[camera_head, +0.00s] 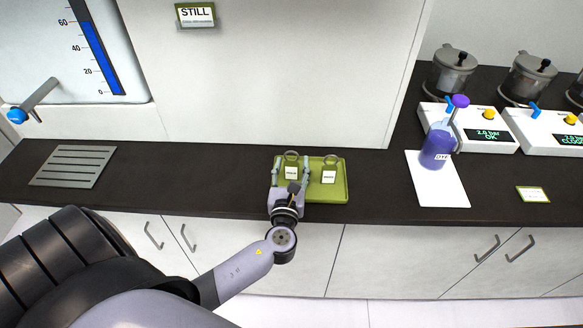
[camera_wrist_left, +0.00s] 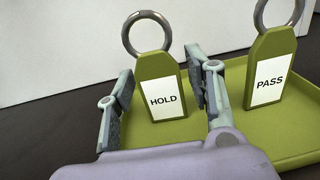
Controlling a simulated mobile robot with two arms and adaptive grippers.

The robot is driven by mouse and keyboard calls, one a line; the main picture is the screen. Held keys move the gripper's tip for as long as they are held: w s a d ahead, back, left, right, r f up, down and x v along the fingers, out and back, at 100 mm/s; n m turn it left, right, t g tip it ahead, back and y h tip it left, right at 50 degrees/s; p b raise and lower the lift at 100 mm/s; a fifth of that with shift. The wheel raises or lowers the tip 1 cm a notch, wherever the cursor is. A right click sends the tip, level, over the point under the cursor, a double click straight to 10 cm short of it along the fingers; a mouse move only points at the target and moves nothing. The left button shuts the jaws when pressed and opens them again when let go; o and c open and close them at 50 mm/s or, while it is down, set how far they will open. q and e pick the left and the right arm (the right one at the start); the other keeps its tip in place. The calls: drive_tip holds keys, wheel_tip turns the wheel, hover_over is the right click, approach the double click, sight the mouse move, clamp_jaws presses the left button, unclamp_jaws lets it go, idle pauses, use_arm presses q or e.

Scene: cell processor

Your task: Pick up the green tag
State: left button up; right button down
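A green tray (camera_head: 335,195) lies on the dark counter and bears two upright green tags with metal rings. The HOLD tag (camera_wrist_left: 162,68) has a white label and stands on the left; it also shows in the head view (camera_head: 291,172). The PASS tag (camera_wrist_left: 268,82) stands to its right, and shows in the head view too (camera_head: 329,174). My left gripper (camera_head: 291,166) is open, with one finger on each side of the HOLD tag; in the left wrist view (camera_wrist_left: 160,78) gaps show between the fingers and the tag. My right gripper is not in view.
A white mat (camera_head: 443,190) with a purple bottle (camera_head: 436,150) lies to the right. White devices (camera_head: 480,130) and metal pots (camera_head: 450,72) stand behind it. A grey grate (camera_head: 72,167) is at the left. A pale wall panel rises behind the tray.

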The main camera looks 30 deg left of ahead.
use_arm(q)
drive_tip(key=c, duration=0.6)
wheel_tip(320, 180, up, 20)
drive_tip(key=p, duration=0.3)
drive_tip(key=shift+o, duration=1.2)
clamp_jaws()
